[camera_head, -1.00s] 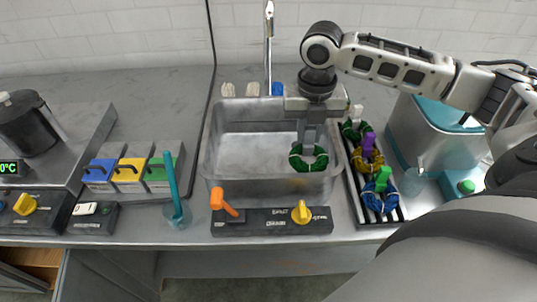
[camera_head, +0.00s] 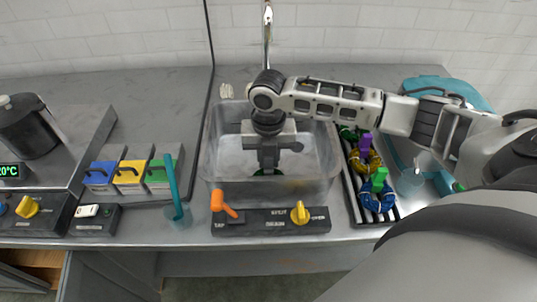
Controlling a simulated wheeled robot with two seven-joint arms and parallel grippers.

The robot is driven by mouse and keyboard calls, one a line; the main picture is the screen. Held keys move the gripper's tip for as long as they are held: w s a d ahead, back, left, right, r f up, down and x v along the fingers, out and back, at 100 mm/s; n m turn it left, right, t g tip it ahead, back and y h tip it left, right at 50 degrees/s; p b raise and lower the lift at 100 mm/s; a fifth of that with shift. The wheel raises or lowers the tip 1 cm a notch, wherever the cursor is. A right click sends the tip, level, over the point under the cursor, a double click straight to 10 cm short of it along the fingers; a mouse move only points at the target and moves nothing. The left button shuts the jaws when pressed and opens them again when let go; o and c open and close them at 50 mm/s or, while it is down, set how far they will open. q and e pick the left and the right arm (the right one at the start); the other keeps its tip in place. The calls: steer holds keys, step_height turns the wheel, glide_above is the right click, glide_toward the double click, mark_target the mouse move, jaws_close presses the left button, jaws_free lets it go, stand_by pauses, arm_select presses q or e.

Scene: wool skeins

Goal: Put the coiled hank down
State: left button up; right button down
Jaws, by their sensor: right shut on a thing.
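My right gripper (camera_head: 268,160) is over the metal sink basin (camera_head: 222,150), pointing down. It is shut on a green coiled hank (camera_head: 267,173), which shows only as a small green patch below the fingers. The gripper hides most of the hank, so I cannot tell whether it touches the basin floor. On the black rack (camera_head: 356,206) to the right lie other hanks: a green one (camera_head: 347,133), a yellow one (camera_head: 368,161) with a purple clip, and a blue one (camera_head: 378,200) with a green clip. My left gripper does not show.
A control panel (camera_head: 262,224) with an orange lever (camera_head: 222,204) and a yellow knob (camera_head: 299,213) is in front of the basin. The faucet (camera_head: 267,35) stands behind it. Blue, yellow and green boxes (camera_head: 131,172) and a teal stick in a cup (camera_head: 177,196) stand left.

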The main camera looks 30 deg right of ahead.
steer(key=shift+f, duration=0.2)
steer(key=c, duration=1.3)
jaws_free()
steer(key=shift+o, duration=0.2)
step_height(320, 180, up, 12)
steer(key=shift+r+b, duration=0.15)
steer(key=shift+b, duration=0.2)
